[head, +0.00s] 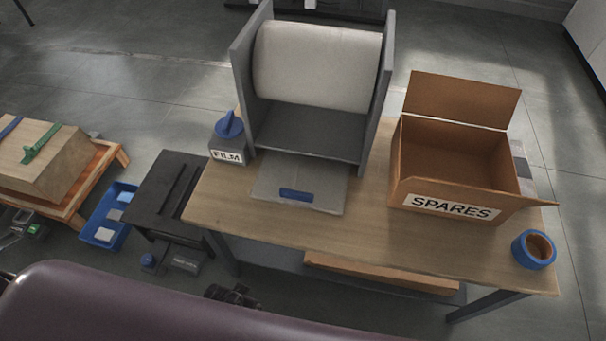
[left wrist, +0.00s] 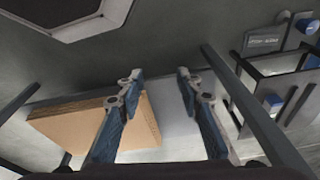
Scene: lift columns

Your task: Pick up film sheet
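The film sheet (head: 322,193) is a flat, pale grey, see-through sheet with a blue tab (head: 296,195). It lies on the wooden table (head: 250,222) in the head view, in front of a large white roll (head: 317,66) in a grey stand (head: 377,100). My left gripper (left wrist: 159,75) is open and empty in the left wrist view. Its two fingers stand well apart, with a brown board (left wrist: 75,125) on a low shelf behind them. The sheet is not clearly seen in that view. My right gripper does not show.
A grey box labelled FILM (head: 228,157) with a blue knob stands left of the sheet. An open SPARES carton (head: 452,165) and blue tape roll (head: 534,249) stand right. A black stand (head: 165,190) and blue tray (head: 106,234) are left of the table. The table's front middle is clear.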

